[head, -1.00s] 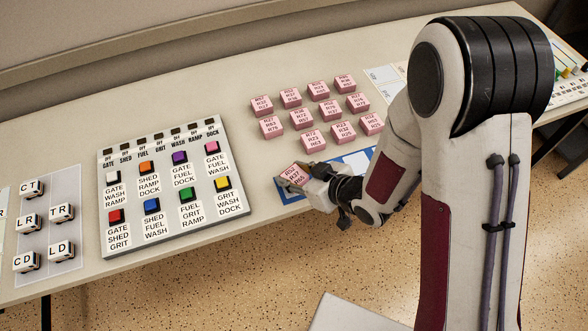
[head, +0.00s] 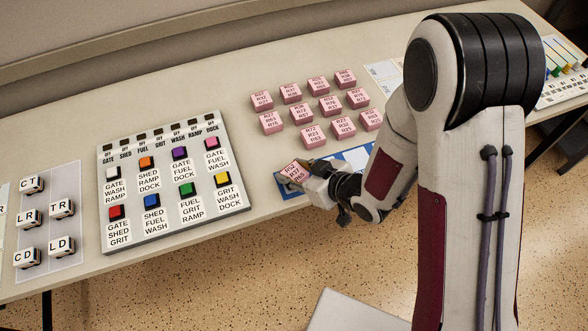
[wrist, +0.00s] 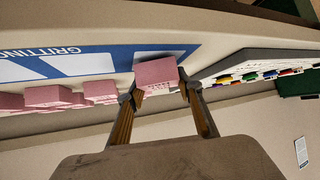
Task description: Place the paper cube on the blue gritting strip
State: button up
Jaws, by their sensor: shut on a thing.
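The paper cube (head: 293,171) is a pink block with dark lettering on its top. My gripper (wrist: 160,92) is shut on it, with a finger on either side in the wrist view. The cube also shows in the wrist view (wrist: 156,73). The blue gritting strip (head: 284,190) lies on the desk with pale panels along it. In the head view the cube overlaps the strip's left end, and my wrist hides much of the strip. In the wrist view the strip (wrist: 125,54) shows its GRITTING lettering. I cannot tell whether the cube touches the strip.
Several similar pink blocks (head: 329,104) stand in rows behind the strip. A button panel (head: 133,241) with coloured buttons lies to the left. Lettered blocks (head: 62,208) sit on a pale sheet at far left. The desk's front edge runs close to the strip.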

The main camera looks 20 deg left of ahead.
aim_at(294, 172)
jog(key=shift+f, duration=0.35)
jog(key=o, duration=1.3)
jog(key=shift+r, duration=0.1)
jog(key=shift+r, duration=4.9)
